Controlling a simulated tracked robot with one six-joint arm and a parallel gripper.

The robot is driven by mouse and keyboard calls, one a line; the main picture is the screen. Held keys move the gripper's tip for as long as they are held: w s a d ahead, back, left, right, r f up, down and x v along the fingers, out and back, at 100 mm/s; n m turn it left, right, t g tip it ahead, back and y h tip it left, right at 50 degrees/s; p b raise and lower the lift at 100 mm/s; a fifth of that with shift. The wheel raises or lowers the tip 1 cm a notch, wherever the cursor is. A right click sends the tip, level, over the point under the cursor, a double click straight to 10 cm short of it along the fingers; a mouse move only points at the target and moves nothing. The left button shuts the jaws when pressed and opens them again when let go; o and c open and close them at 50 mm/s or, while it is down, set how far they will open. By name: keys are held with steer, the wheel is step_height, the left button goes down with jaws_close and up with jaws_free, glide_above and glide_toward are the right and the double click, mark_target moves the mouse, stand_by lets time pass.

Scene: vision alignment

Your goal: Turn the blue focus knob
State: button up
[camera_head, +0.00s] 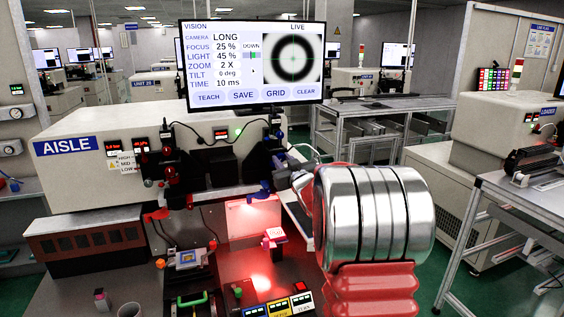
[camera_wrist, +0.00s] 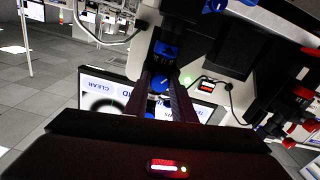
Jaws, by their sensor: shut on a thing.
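The blue focus knob (camera_wrist: 159,83) shows in the wrist view between the two dark fingers of my gripper (camera_wrist: 163,90), below a dark lens column with a blue band (camera_wrist: 165,50). My gripper is shut on it. In the head view my gripper (camera_head: 292,178) reaches the right-hand camera column of the AISLE machine, and my silver and red arm hides part of that area. The monitor (camera_head: 252,62) reads FOCUS 25 %, with a DOWN marker beside it. Its LIVE picture shows a blurred dark ring around a green cross.
The white AISLE machine (camera_head: 100,150) stands behind the bench. Another blue part (camera_head: 258,190) sits just left of my gripper. A red-lit block (camera_head: 274,236), a small stage (camera_head: 187,258), a green handle (camera_head: 192,299) and a cup (camera_head: 130,310) are on the bench.

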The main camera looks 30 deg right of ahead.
steer(key=m, duration=0.4)
steer(key=shift+m, duration=2.4)
steer(key=o, duration=1.1)
steer(key=shift+c, duration=0.2)
